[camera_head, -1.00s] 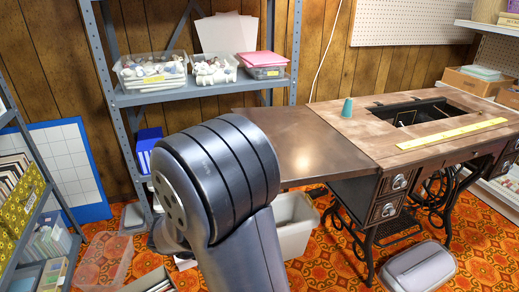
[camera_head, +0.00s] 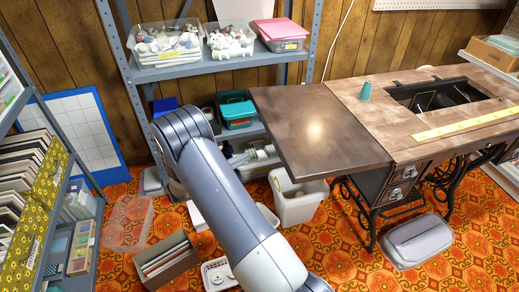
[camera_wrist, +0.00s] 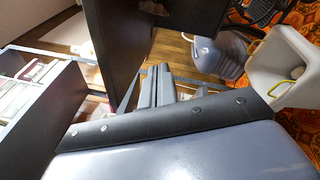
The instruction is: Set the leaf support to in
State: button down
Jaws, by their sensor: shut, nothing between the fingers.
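The sewing table's leaf (camera_head: 320,140) is a flat brown board, level with the tabletop (camera_head: 400,120) and reaching out to its left. The leaf support is not clearly visible in the head view; the leaf hides the space beneath it. In the wrist view, dark flat panels (camera_wrist: 115,35) stand just beyond my gripper (camera_wrist: 157,72); I cannot tell whether one is the support. My gripper's grey fingers are together and empty, close to the dark panels; contact is unclear. In the head view my arm hides the gripper.
A whitish bin (camera_head: 298,200) stands on the floor below the leaf and also shows in the wrist view (camera_wrist: 285,65). A grey case (camera_head: 416,241) lies right of it. A metal shelf (camera_head: 215,66) stands behind. A teal cup (camera_head: 364,91) and yellow ruler (camera_head: 455,127) are on the tabletop.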

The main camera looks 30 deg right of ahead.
jog(key=s+d+r+b, duration=0.1)
jog(key=s+d+r, duration=0.1)
jog(key=d, duration=0.7)
jog(key=shift+s+d+r, duration=0.4)
jog(key=shift+s, duration=0.5)
jog(key=shift+s, duration=0.1)
